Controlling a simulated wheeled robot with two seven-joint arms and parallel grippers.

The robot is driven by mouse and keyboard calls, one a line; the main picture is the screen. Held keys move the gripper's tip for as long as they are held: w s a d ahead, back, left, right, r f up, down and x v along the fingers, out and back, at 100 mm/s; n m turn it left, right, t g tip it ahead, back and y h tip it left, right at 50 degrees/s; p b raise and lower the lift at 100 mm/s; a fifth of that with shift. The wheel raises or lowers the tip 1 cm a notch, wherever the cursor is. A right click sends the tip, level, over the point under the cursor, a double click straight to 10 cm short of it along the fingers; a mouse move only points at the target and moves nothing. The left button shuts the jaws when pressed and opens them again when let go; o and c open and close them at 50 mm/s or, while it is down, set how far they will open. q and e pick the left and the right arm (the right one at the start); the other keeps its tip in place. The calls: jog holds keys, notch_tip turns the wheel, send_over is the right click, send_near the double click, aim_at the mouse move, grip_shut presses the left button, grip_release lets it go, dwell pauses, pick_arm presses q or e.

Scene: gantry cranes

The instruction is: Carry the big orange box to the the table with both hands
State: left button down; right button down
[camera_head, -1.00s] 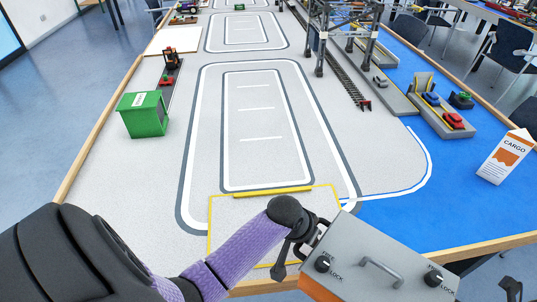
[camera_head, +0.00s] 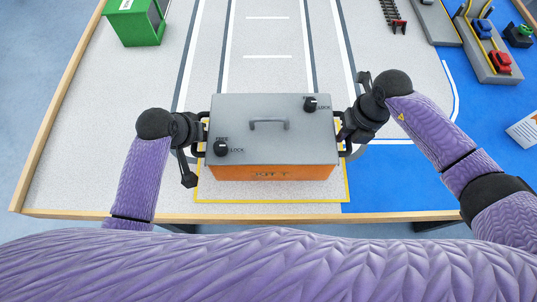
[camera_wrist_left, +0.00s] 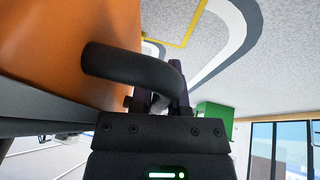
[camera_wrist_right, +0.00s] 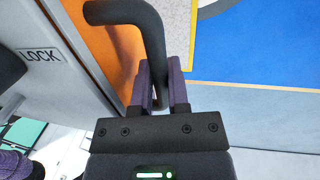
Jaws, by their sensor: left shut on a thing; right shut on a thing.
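The big orange box (camera_head: 270,172) has a grey lid with a central handle and two black knobs. In the head view it appears level over the yellow-outlined area (camera_head: 205,200) at the front edge of the table (camera_head: 90,165). I cannot tell whether its underside touches the table. My left gripper (camera_head: 200,133) is shut on the black handle at the box's left side, which also shows in the left wrist view (camera_wrist_left: 115,62). My right gripper (camera_head: 344,132) is shut on the black handle at its right side, also in the right wrist view (camera_wrist_right: 125,15).
A green container (camera_head: 134,24) stands at the table's far left. Grey table surface with white lane markings is clear behind the box.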

pick_arm(q)
jog(key=shift+f, duration=0.1)
pick_arm(e)
jog(key=shift+f, duration=0.1)
